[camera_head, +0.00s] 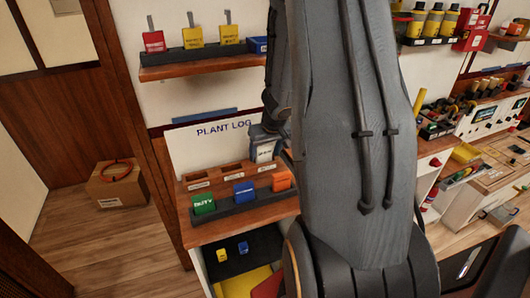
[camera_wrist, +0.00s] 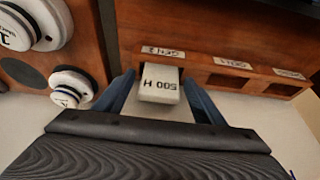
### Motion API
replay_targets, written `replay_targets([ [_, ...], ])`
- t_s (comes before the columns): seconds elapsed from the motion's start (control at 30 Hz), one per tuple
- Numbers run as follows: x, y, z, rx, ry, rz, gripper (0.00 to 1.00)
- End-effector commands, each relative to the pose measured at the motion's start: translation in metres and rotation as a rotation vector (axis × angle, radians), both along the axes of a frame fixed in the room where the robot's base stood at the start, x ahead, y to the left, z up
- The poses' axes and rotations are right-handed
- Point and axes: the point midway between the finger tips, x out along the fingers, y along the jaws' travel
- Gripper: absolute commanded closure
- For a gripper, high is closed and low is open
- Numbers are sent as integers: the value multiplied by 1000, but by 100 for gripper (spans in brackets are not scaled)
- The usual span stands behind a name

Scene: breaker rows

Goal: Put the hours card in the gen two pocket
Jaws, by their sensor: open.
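The hours card (camera_wrist: 160,85) is pale, reads "500 H" and appears upside down in the wrist view, between my gripper's (camera_wrist: 158,95) two blue fingers. My gripper is open, with a finger on each side of the card. The card covers the opening of the leftmost pocket there, whose label reads GEN 2 (camera_wrist: 163,52). In the head view the card (camera_head: 264,151) stands upright at the rightmost pocket of the wooden pocket strip (camera_head: 215,187), just below my gripper (camera_head: 266,138). How deep its lower end sits in the pocket I cannot tell.
Two other pockets (camera_wrist: 228,82) beside it look empty. A dark rack with green (camera_head: 203,204), blue (camera_head: 244,191) and orange (camera_head: 281,181) cards stands in front of the strip. The PLANT LOG board (camera_head: 210,145) rises behind. My arm hides the middle of the head view.

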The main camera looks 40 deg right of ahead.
Motion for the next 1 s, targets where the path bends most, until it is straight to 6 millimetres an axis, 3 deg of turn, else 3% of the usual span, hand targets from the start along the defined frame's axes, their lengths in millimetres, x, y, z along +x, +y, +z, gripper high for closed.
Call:
replay_targets([
  [0.27,-3,1,13,0,0,-1,36],
  [0.9,-37,9,98,-1,-2,2,36],
  [1.0,-38,10,101,-1,-3,1,36],
])
